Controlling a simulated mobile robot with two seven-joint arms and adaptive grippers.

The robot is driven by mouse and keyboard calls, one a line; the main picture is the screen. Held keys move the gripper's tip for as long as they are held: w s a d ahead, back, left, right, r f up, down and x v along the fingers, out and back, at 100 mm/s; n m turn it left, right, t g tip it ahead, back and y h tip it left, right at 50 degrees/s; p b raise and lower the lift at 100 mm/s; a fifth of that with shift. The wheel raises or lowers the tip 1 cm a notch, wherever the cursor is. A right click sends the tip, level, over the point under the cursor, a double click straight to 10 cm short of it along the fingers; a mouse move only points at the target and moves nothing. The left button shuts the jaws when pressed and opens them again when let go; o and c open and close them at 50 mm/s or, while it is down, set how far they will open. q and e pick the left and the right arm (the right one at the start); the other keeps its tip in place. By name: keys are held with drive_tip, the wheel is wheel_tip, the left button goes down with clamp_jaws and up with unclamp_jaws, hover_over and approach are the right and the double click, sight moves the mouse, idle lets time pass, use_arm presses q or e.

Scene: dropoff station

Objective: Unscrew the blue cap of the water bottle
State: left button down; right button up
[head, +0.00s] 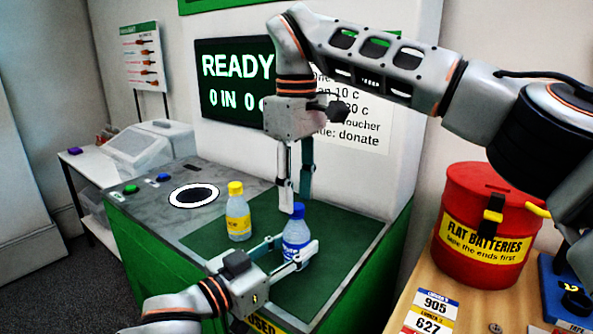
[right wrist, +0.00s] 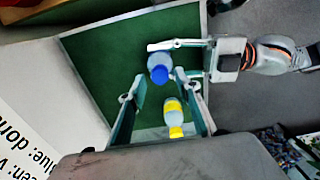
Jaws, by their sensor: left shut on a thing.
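The water bottle (head: 297,238) with a blue cap (head: 298,210) stands upright on the green mat of the counter. My left gripper (head: 290,256) is shut on its body, low down and from the left. My right gripper (head: 296,200) points down over the bottle and is open, its fingertips near the cap's height. In the right wrist view the blue cap (right wrist: 159,75) appears between the spread tips of my right gripper (right wrist: 160,84), with no visible contact. The left gripper (right wrist: 190,58) also shows there, at the bottle's side.
A yellow-capped bottle (head: 238,215) stands to the left on the green mat (head: 340,236). The machine panel with a READY screen (head: 235,80) rises behind. A red battery bin (head: 483,225) stands on the wooden table (head: 395,322) at right. A round opening (head: 194,195) is at the counter's left.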

drive_tip(key=shift+f, duration=0.9)
clamp_jaws()
